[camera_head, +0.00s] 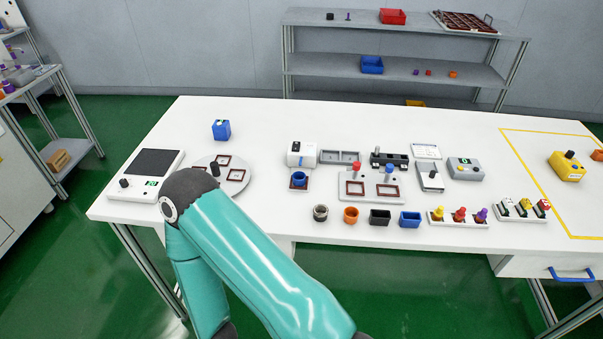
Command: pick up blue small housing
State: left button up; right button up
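A small blue open-topped box (410,220) stands at the right end of a row of small housings near the front edge of the white table. Left of it in the row are a black box (379,217), an orange round cup (351,215) and a grey round cup (320,213). A blue round cup (298,179) sits on a small stand behind the row. A blue cube-shaped block (221,130) stands farther back left. I cannot tell for certain which blue part the task names. Neither gripper is in view; only a bent teal arm of mine shows.
My arm covers part of the round plate (237,177) at left. A grey fixture (349,197) with levers stands behind the row, with colored knobs (460,215) to the right. A flat device (147,174) is at far left. The back left tabletop is mostly clear.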

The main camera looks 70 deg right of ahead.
aim_at(299, 177)
jog(key=z, duration=0.15)
jog(key=k, duration=1.7)
jog(key=z, duration=0.8)
jog(key=i, duration=1.05)
jog(key=u, duration=0.1)
